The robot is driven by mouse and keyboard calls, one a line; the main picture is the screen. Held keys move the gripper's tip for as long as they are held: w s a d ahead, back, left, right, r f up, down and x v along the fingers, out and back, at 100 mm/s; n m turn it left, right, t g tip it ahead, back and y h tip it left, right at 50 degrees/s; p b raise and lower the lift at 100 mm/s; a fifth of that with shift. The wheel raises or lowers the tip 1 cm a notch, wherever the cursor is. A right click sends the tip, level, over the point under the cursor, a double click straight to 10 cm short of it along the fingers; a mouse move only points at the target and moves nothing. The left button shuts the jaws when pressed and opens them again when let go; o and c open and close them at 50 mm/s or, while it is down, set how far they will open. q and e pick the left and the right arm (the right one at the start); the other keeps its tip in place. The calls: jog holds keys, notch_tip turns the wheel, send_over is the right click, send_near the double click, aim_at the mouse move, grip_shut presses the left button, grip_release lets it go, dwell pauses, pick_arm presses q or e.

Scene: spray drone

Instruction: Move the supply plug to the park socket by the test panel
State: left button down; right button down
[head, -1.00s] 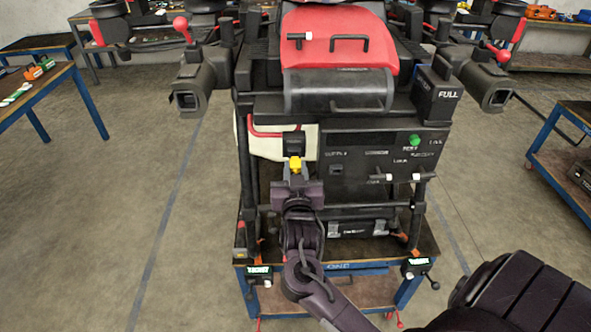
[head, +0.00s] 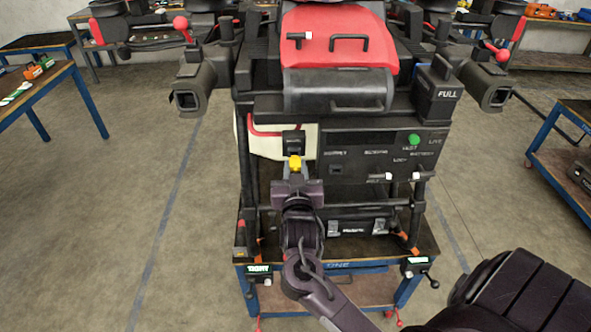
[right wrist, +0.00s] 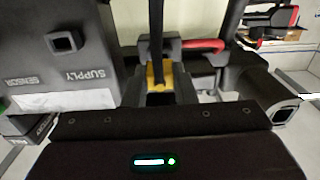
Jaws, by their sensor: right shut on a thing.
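My right gripper (head: 294,178) is in front of the machine, left of the dark test panel (head: 350,140). It is shut on the supply plug, whose yellow part (head: 295,163) shows above the jaws; the yellow also shows in the right wrist view (right wrist: 158,74). A black block, which looks like the park socket (head: 293,143), is directly above the plug. The two meet or nearly meet; I cannot tell whether the plug is seated. The supply socket (right wrist: 65,42) by the upside-down SUPPLY label looks empty in the right wrist view. My left gripper is out of view.
A red hose (head: 265,132) runs over the pale tank (head: 267,145) beside the park socket. The machine stands on a blue-framed cart (head: 340,266). Open floor lies left of the cart.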

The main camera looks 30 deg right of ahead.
aim_at(296, 170)
jog(key=shift+x, duration=1.15)
jog(key=c, duration=1.1)
grip_release()
jog(key=shift+s+a+f+b, duration=0.1)
jog(key=shift+s+a+b, duration=0.1)
jog(key=shift+b, duration=0.15)
jog(key=b+v, duration=0.2)
jog(key=v, duration=0.5)
jog(key=shift+s, duration=0.15)
